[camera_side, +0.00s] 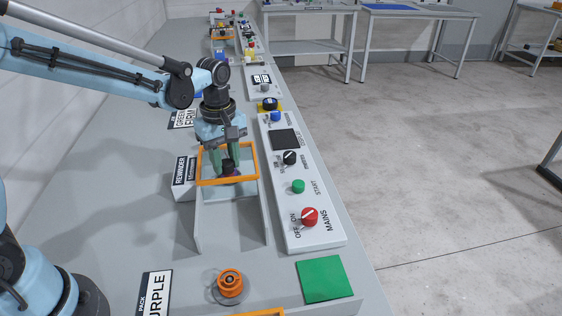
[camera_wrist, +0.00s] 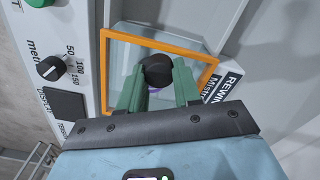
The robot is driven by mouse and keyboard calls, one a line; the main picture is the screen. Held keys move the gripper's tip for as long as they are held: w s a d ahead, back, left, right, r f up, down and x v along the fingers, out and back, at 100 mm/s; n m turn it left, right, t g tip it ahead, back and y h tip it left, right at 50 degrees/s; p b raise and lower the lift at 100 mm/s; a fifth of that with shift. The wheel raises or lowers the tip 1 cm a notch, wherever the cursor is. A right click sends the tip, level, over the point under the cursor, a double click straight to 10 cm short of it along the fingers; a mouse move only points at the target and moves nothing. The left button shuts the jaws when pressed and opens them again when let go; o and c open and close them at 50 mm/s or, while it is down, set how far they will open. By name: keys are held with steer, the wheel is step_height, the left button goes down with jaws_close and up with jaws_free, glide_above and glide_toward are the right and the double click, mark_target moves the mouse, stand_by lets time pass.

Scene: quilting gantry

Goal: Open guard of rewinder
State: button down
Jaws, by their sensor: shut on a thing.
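The rewinder's guard (camera_side: 228,182) is a clear pane in an orange frame, beside the white REWINDER label (camera_side: 184,172). It also shows in the wrist view (camera_wrist: 112,72). It sits at the far end of two grey walls (camera_side: 198,222). A black knob (camera_wrist: 157,70) stands on the pane. My gripper (camera_side: 226,164), with green fingers, comes down from above and is shut on the knob, one finger on each side (camera_wrist: 158,84). A bit of purple shows below the knob in the wrist view. I cannot tell whether the frame is raised at all.
A white control panel (camera_side: 312,232) stands just right of the guard, with a red mains switch (camera_side: 309,216), a green START button (camera_side: 298,186) and a black dial (camera_side: 290,157). An orange spool-like part (camera_side: 230,283) and a green pad (camera_side: 324,279) are nearer the camera.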

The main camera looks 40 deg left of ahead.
steer(key=s+d, duration=0.9)
steer(key=shift+s+d, duration=0.4)
steer(key=c, duration=0.8)
jaws_free()
step_height(320, 180, up, 12)
steer(key=shift+r, duration=0.1)
steer(key=shift+a, duration=0.1)
steer(key=a+f+m+t, duration=0.1)
steer(key=a+m+t, duration=0.1)
steer(key=a+m, duration=0.1)
steer(key=s+a+f+m+t, duration=0.1)
steer(key=a+f+m+t, duration=0.1)
steer(key=a+m, duration=0.2)
steer(key=s+a+f+m+t, duration=0.1)
steer(key=a+f+m+t, duration=0.1)
steer(key=m, duration=0.5)
steer(key=shift+a+f+t, duration=0.25)
steer(key=shift+a+t, duration=0.35)
steer(key=shift+a, duration=0.05)
